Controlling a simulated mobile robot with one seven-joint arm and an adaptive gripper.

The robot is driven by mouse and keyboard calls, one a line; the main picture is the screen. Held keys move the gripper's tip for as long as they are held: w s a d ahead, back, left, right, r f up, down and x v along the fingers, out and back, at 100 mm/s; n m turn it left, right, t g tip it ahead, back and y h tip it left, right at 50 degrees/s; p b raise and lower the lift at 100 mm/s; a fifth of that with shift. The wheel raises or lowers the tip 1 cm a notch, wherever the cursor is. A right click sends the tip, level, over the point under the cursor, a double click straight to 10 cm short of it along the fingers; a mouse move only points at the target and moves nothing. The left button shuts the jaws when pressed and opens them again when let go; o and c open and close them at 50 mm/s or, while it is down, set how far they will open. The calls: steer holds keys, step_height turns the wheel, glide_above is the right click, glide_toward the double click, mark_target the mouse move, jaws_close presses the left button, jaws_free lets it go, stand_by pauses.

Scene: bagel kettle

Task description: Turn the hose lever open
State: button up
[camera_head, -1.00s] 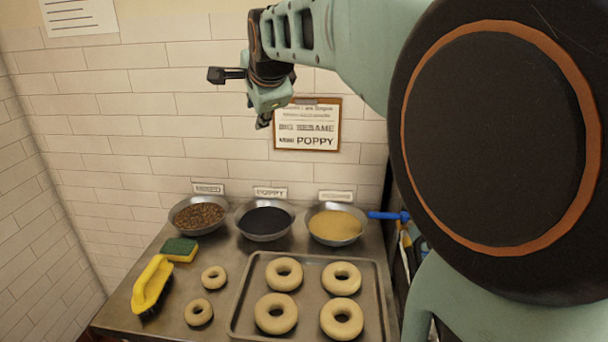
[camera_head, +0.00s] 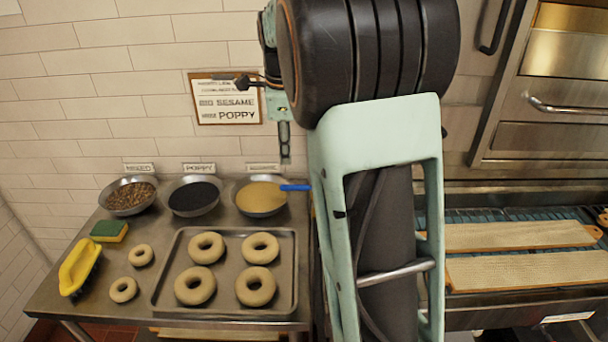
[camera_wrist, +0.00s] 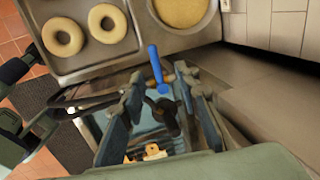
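A blue lever (camera_head: 295,187) sticks out at the right end of the steel table, by the bowl of pale seeds. In the wrist view the blue lever (camera_wrist: 158,72) lies ahead of and between my fingers, with a dark round part (camera_wrist: 166,112) near its lower end. My gripper (camera_head: 285,152) points down above the lever in the head view. In the wrist view my gripper (camera_wrist: 163,88) has its two fingers spread, with no finger visibly closed on the lever. Whether a finger touches it I cannot tell. My arm hides what lies below the lever in the head view.
A tray (camera_head: 168,270) of ring-shaped dough stands on the steel table (camera_head: 85,285). Several bowls, including the pale seed bowl (camera_head: 262,196), line the wall. A yellow brush (camera_head: 78,268) and a sponge (camera_head: 108,232) lie left. An oven (camera_head: 570,60) and boards (camera_head: 520,235) are right.

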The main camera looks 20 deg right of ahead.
mark_target(294, 187)
steer(key=shift+m+g, duration=0.3)
steer(key=f, duration=0.3)
steer(key=d+f, duration=0.1)
steer(key=f, duration=0.3)
steer(key=w+d+f, duration=0.1)
steer(key=f, duration=0.3)
steer(key=shift+d+f+p, duration=0.1)
steer(key=shift+f+p, duration=0.05)
steer(key=shift+p, duration=0.2)
jaws_close()
